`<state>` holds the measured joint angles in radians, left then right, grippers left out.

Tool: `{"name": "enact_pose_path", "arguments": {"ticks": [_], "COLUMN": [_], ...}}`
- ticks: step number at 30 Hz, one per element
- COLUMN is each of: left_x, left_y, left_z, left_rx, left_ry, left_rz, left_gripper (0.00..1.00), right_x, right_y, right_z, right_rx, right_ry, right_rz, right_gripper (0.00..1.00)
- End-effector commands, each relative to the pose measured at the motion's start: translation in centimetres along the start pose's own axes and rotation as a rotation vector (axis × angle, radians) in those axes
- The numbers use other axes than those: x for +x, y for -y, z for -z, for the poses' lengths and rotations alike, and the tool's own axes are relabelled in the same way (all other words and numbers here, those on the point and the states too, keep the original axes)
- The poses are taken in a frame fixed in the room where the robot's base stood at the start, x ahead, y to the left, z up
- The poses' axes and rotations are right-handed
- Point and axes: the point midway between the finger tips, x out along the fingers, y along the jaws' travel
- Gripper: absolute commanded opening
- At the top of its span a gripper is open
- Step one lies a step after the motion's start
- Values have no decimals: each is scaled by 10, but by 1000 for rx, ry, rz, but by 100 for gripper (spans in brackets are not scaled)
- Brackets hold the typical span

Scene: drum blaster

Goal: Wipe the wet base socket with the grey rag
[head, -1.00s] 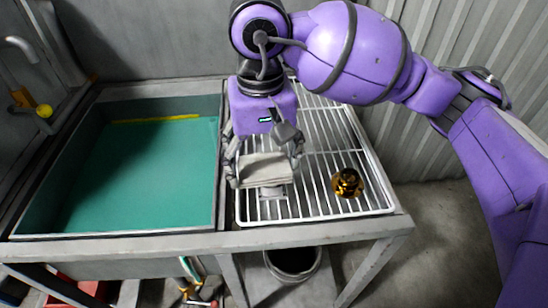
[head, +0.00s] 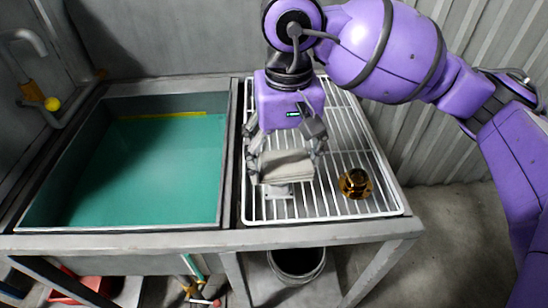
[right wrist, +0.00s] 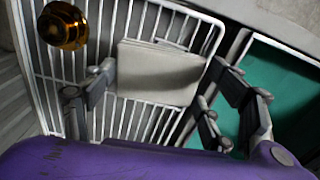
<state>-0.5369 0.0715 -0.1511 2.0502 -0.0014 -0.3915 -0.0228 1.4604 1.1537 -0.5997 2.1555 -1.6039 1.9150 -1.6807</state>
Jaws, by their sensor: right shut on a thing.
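My right gripper (head: 287,164) is shut on a folded pale grey rag (head: 286,168), above the white wire rack. In the right wrist view the rag (right wrist: 158,75) lies between the two fingers (right wrist: 150,95). A small light grey block (head: 278,191), which looks like the base socket, shows just below and in front of the rag on the rack. The rag partly hides it, and I cannot tell whether they touch or whether the block is wet. My left gripper is not in view.
A shiny amber-brown part (head: 355,184) sits on the wire rack (head: 335,213), right of the rag; it also shows in the wrist view (right wrist: 62,26). A sink with a green inside (head: 150,175) is on the left. A dark bucket (head: 297,262) stands below the rack.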

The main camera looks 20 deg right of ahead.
Motion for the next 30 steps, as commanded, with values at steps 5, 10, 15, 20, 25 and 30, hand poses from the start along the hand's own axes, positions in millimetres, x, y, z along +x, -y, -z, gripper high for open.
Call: {"name": "enact_pose_path", "arguments": {"ticks": [5, 10, 15, 20, 25, 30], "left_x": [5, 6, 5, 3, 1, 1], "left_y": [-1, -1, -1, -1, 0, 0], "left_z": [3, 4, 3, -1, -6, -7], "left_rx": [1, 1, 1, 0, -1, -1], "left_ry": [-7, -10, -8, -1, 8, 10], "left_rz": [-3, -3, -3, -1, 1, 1], "left_gripper": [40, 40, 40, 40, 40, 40], "right_x": [0, 0, 0, 0, 0, 0], "right_y": [-10, -12, -11, -4, 8, 20], "right_z": [0, 0, 0, 0, 0, 0], "right_rx": [1, 0, 0, -2, -2, -2], "right_ry": [1, 0, 0, 1, 0, 0], "right_rz": [-1, -1, -1, 1, 0, 0], "right_gripper": [57, 57, 57, 57, 57, 57]}}
